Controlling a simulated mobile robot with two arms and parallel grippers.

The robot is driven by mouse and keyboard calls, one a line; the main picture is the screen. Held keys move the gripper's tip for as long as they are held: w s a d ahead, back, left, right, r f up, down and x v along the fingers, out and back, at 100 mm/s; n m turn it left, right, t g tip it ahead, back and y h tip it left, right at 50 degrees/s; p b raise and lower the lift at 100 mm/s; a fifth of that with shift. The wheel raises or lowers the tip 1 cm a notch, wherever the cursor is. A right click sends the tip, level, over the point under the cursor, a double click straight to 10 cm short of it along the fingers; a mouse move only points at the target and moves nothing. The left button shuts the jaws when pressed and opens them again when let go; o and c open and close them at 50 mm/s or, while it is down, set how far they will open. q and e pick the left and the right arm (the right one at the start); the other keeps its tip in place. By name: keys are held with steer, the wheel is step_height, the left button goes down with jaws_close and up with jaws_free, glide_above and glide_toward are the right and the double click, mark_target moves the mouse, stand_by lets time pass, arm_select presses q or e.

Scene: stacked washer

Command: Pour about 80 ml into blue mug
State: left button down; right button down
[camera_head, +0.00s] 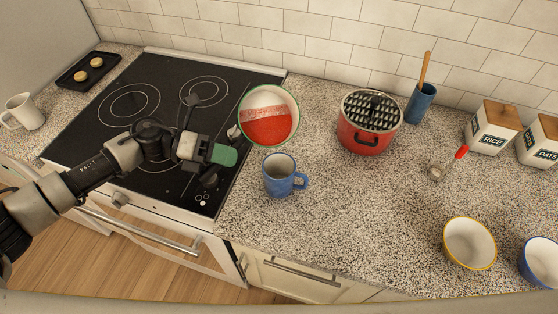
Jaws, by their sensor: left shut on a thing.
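A blue mug (280,177) stands upright on the speckled counter, right of the stove, its handle to the right. A white vessel with a green rim (268,98) is just behind it, its opening facing the camera. Red contents (268,127) show in its lower part, with a speckled band above. My left gripper (228,142) is at the left side of this vessel and shut on it; the exact grip point is hard to see. I see no stream between vessel and mug. The inside bottom of the mug is not clear. My right gripper is not in view.
A red pot with a grater-like top (368,136) stands to the right. The counter's middle is clear.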

arm_select(q)
steer(key=shift+s+f+m+t+y, duration=0.1)
steer(key=shift+f+m+t+y, duration=0.25)
steer(key=shift+m, duration=0.15)
steer(key=shift+f+b, duration=0.3)
steer(key=shift+r, duration=0.1)
steer(key=shift+s+d+m, duration=0.2)
steer(key=shift+s+m, duration=0.1)
steer(key=shift+s, duration=0.1)
steer(key=shift+s+d+t, duration=0.1)
steer(key=shift+t, duration=0.15)
steer(key=shift+m+t+y+p, duration=0.4)
steer(key=shift+m+y+p, duration=0.1)
steer(key=shift+m, duration=0.3)
stand_by(1.5)
